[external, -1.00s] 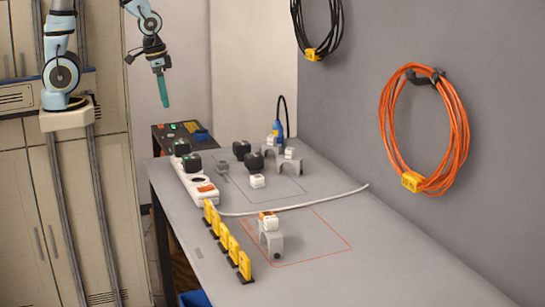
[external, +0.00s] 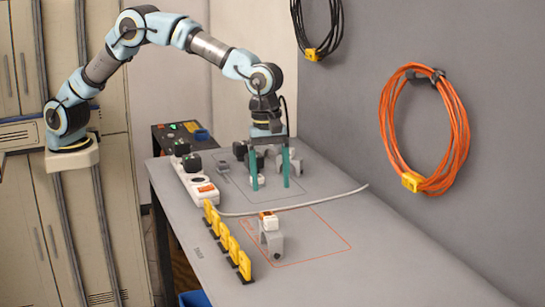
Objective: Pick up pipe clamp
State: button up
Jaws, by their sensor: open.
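A grey arch-shaped piece, which looks like a pipe clamp (external: 295,163), stands at the back of the table, partly hidden by my gripper. A similar grey arch (external: 276,243) stands at the front, with a white and orange block (external: 269,220) at its top. My gripper (external: 270,186) points down over the back part of the table. Its two green fingers are apart, with nothing clearly held between them. A small white block (external: 259,181) shows near the left finger. I cannot tell the exact depth between the fingers and the back arch.
A white power strip (external: 197,184) with black plugs lies along the left edge. Several yellow upright tags (external: 233,252) line the front left edge. A white cable (external: 310,202) crosses the table. A grey wall with an orange cable coil (external: 455,150) bounds the right. The front right tabletop is clear.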

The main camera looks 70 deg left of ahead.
aim_at(271, 213)
jog(key=shift+n, duration=0.8)
jog(key=d, duration=0.1)
jog(key=s+d+f, duration=0.1)
jog(key=d, duration=0.1)
jog(key=s+d+f, duration=0.1)
jog(key=d, duration=0.1)
jog(key=shift+s, duration=0.15)
jog(key=f, duration=0.4)
jog(key=shift+d+f+p, duration=0.15)
jog(key=shift+d+p, duration=0.2)
jog(key=shift+d, duration=0.05)
jog(key=shift+s+d+f+p, duration=0.15)
jog(key=shift+f+p, duration=0.3)
jog(key=shift+f, duration=0.5)
jog(key=shift+w+d+f+p, duration=0.1)
jog(key=shift+d+f+p, duration=0.25)
jog(key=shift+f, duration=0.55)
jog(key=shift+s+d+f+p, duration=0.15)
jog(key=shift+f+p, duration=0.35)
jog(key=shift+f, duration=0.45)
grip_shut()
